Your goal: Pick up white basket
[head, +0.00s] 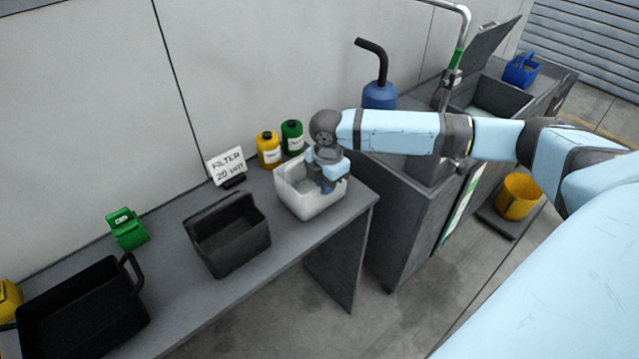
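The white basket (308,204) stands on the grey table near its right end. It is an open-topped box. My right arm reaches in from the right, and my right gripper (328,186) points down at the basket's right side, over or partly inside its opening. The fingertips are small and partly hidden, so I cannot tell whether they are open or shut, or whether they touch the basket wall. My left gripper does not show.
A dark bin (230,243) stands left of the basket, with a black tray (80,312) farther left. Yellow (269,150) and green (292,138) bottles stand behind the basket, and a "FILTER" sign (227,165) behind the bin. A grey cabinet (400,220) adjoins the table's right end.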

